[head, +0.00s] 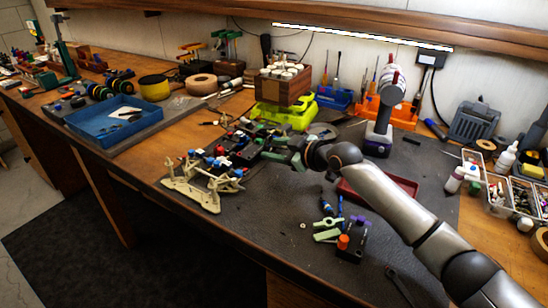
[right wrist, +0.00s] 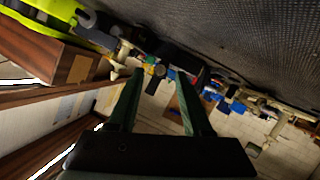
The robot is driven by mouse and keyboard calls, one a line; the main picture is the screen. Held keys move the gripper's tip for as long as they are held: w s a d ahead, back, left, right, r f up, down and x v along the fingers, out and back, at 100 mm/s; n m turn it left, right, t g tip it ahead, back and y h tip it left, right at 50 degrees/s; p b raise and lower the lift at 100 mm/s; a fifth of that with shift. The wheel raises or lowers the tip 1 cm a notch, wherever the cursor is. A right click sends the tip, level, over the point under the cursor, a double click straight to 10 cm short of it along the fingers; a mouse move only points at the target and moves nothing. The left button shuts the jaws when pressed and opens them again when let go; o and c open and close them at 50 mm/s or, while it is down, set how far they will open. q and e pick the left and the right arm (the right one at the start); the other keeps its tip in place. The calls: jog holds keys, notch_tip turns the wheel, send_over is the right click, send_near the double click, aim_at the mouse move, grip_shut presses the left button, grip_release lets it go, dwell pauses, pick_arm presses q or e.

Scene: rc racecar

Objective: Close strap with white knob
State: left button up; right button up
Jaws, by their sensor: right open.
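The RC racecar (head: 228,158) lies on the dark mat, with a beige frame part (head: 190,193) at its near left end and black, red and blue parts along its body. My right gripper (head: 272,152) is at the car's right end. In the right wrist view, my right gripper (right wrist: 160,74) has its two green fingers apart, with parts of the racecar (right wrist: 228,98) beyond the tips. I cannot make out anything held between them. The strap and its white knob are too small to tell apart for sure. My left gripper is not in view.
A wooden block with white pieces (head: 285,85) on a yellow-green base stands behind the car; the base also shows in the right wrist view (right wrist: 40,10). A drill (head: 384,112) stands behind my right arm. A red tray (head: 400,185) and loose tools lie nearby. A blue tray (head: 82,124) is left.

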jog(key=shift+w+a, duration=0.2)
jog(key=shift+w, duration=0.05)
jog(key=shift+f, duration=0.1)
grip_shut()
dwell(0.5)
